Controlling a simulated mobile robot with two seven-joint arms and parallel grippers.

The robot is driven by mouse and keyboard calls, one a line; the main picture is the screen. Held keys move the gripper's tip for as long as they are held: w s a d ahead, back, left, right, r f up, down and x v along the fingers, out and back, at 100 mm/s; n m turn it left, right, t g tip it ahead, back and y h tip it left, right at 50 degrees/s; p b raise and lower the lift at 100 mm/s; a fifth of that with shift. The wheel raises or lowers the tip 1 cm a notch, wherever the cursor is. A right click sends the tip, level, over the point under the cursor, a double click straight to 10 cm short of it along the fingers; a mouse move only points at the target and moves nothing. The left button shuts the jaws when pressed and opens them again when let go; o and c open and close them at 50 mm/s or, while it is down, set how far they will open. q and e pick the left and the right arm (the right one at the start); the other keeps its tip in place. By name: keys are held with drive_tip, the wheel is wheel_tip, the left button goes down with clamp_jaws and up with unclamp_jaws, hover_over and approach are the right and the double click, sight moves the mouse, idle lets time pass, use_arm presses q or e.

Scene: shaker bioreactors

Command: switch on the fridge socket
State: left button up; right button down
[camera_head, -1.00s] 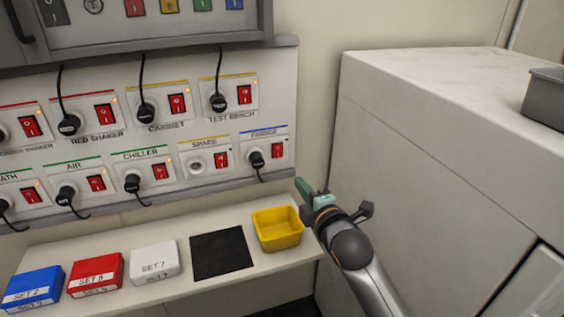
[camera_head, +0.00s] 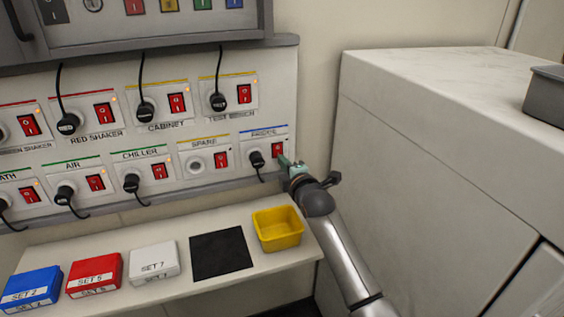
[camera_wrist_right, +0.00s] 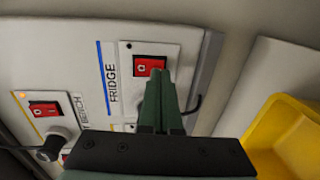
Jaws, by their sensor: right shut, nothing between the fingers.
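The fridge socket (camera_head: 264,144) is at the lower right end of the wall panel, with a blue line and a FRIDGE label. Its red rocker switch (camera_head: 278,149) also shows in the wrist view (camera_wrist_right: 150,64). A black plug (camera_head: 256,160) with a cord sits left of the switch. The small indicator by the switch looks dark. My right gripper (camera_head: 284,161) is shut and empty, its green fingertips at the switch's lower edge. In the wrist view the fingers (camera_wrist_right: 160,78) cover the area just below the switch. I cannot tell whether they touch it. My left gripper is out of view.
The spare socket (camera_head: 203,158) is left of the fridge socket; several other sockets have plugs and lit orange lights. Below is a shelf with a yellow bin (camera_head: 277,230), a black mat (camera_head: 221,253) and set boxes. A large white cabinet (camera_head: 440,150) stands at right.

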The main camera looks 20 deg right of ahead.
drive_tip(key=shift+w+f, duration=0.1)
drive_tip(key=shift+w, duration=0.4)
drive_tip(key=shift+w+b, duration=0.15)
drive_tip(key=shift+b, duration=0.4)
